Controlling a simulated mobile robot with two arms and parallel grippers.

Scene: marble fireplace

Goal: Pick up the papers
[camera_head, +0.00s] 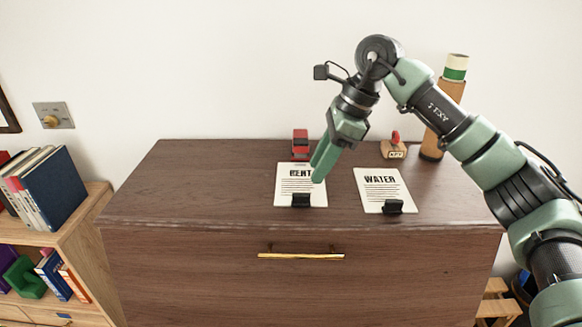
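Two white papers lie flat on the brown cabinet top. The left paper (291,187), headed "RENT", has a black clip (301,200) at its front edge. The right paper (380,190), headed "WATER", also has a black clip (393,206) at its front edge. My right gripper (319,174) reaches down over the upper right part of the "RENT" paper and hides some of its heading. Its fingers look close together, but I cannot tell whether they are apart or touch the paper. It holds nothing that I can see. My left gripper is not in view.
A red object (300,144) and a stamp (394,147) stand behind the papers. A tall brown cylinder (436,129) stands at the back right. The cabinet top (200,185) is clear on the left. A bookshelf (75,235) stands left of the cabinet.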

